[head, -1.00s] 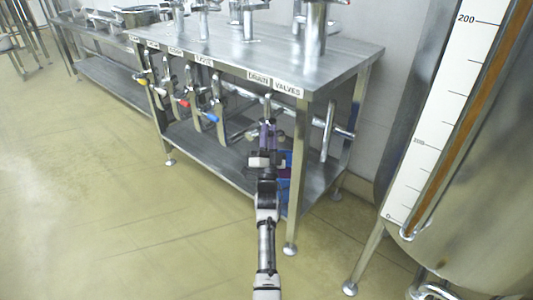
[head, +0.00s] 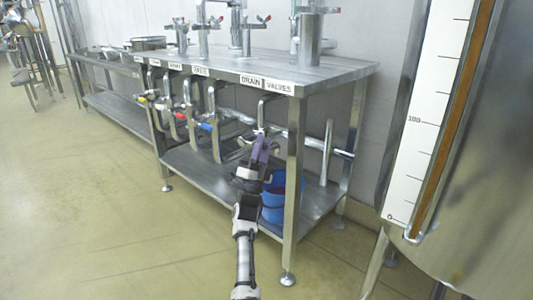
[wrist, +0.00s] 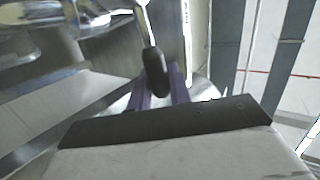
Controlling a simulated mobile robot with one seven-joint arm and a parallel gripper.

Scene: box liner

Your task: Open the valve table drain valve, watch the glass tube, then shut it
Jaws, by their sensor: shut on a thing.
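The valve table (head: 330,70) carries a "DRAIN VALVES" label (head: 266,83) on its front edge. Below it hangs a row of pipes with coloured valve handles. My gripper (head: 260,146) has purple fingers and is at the rightmost drain pipe. In the wrist view, a black valve handle (wrist: 155,72) on a metal stem lies between the purple fingers (wrist: 160,92), which are shut on it. My gripper hides this handle in the head view. The glass tube (head: 460,110) stands at the right beside a white scale (head: 425,125); brown liquid fills its visible length past the 100 mark.
Yellow, red and blue (head: 206,127) handles hang to the left of my gripper. A blue bucket (head: 272,205) stands on the lower shelf behind my arm. A steel tank (head: 490,200) is at the right. The floor (head: 90,210) at the left is clear.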

